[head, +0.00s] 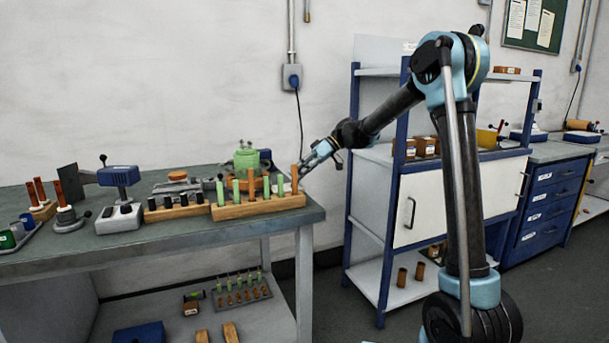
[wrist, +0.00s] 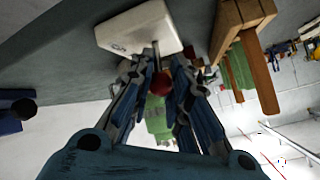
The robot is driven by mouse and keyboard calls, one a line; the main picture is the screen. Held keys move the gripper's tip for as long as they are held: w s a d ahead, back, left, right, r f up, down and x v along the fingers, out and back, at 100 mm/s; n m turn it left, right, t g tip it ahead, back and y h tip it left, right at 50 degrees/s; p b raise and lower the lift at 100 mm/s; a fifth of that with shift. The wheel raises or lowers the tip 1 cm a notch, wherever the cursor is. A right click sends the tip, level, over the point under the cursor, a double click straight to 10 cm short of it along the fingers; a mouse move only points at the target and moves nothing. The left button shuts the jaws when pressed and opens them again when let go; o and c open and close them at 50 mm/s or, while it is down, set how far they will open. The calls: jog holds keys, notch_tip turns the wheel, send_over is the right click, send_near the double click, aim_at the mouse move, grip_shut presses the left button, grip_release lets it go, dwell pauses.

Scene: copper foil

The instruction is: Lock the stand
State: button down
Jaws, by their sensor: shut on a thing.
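My gripper (head: 308,163) reaches down behind the wooden rack at the right end of the bench in the head view. In the wrist view my gripper (wrist: 162,63) has its fingers on either side of a thin lever with a dark red knob (wrist: 160,84). The lever joins a white base (wrist: 138,27), which I take to be the stand's. The fingers partly cover the lever, and the exact contact is hard to see. A green part (wrist: 156,118) shows beyond the knob; a green-topped device (head: 246,158) stands behind the rack in the head view.
The wooden rack (head: 258,207) with green and brown upright bars stands close to my gripper; it also shows in the wrist view (wrist: 222,28). A darker rack (head: 175,212) and a blue-headed device (head: 119,177) stand further left. A blue-framed shelf (head: 352,130) is to the right.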

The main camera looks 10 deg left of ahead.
jog(key=shift+w, duration=0.25)
jog(key=c, duration=1.5)
grip_release()
jog(key=shift+d, duration=0.1)
jog(key=shift+o, duration=0.2)
jog(key=shift+s, duration=0.1)
jog(key=v, duration=1.2)
